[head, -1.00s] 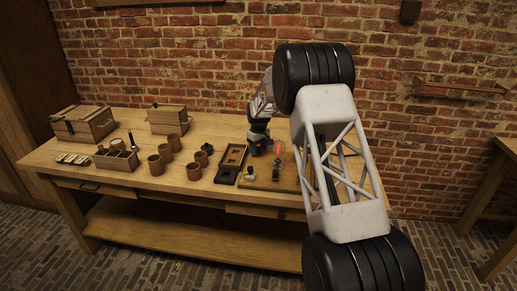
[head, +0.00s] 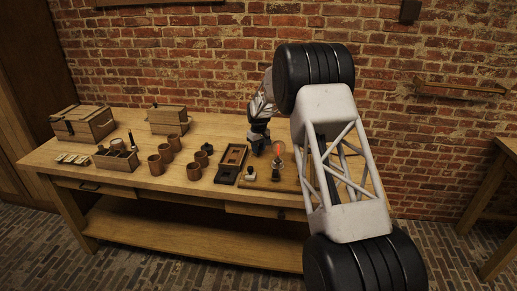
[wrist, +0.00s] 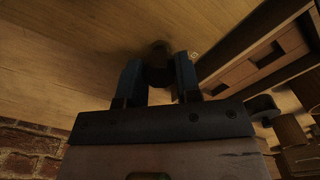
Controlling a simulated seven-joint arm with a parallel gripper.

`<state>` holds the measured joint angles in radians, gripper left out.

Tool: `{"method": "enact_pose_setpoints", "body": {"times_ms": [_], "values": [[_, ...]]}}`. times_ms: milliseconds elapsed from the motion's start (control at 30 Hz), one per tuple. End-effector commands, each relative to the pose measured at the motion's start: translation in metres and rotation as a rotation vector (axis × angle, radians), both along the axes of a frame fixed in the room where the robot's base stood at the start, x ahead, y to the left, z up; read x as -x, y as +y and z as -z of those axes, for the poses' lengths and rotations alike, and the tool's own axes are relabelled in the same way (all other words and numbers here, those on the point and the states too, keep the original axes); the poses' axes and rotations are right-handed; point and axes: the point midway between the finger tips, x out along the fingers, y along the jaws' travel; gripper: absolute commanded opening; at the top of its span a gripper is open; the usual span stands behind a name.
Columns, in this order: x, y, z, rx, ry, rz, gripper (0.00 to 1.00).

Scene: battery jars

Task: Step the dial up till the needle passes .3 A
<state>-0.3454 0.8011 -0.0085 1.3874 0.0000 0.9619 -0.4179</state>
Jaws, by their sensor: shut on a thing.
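My gripper (wrist: 159,82) has its two fingers on either side of a dark round knob (wrist: 158,62), which I take to be the dial, and is shut on it. In the head view my gripper (head: 257,150) is low over the wooden board (head: 288,184) at the right of the bench; the knob is hidden there by my arm. A glass bulb (head: 279,150) with an orange-red glow stands beside my gripper. I cannot make out a meter face, needle or any reading.
Two small fittings (head: 250,173) and (head: 276,174) stand at the board's front. A dark slotted tray (head: 227,174) is left of it. Several brown jars (head: 156,165), an open wooden box (head: 117,162) and two lidded boxes (head: 84,124) are farther left.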

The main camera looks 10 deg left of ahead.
Motion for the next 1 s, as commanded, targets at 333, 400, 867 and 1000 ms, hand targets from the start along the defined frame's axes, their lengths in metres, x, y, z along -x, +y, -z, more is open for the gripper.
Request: {"method": "enact_pose_setpoints", "body": {"times_ms": [333,400,867,1000], "values": [[-0.0004,0.0002,-0.0016,-0.001,-0.002,0.224,0.08],[-0.0004,0.0002,-0.0012,-0.001,-0.001,0.272,0.08],[-0.0006,0.0001,-0.0016,-0.001,-0.001,0.435,0.08],[-0.0006,0.0002,-0.0017,-0.001,-0.001,0.437,0.08]]}}
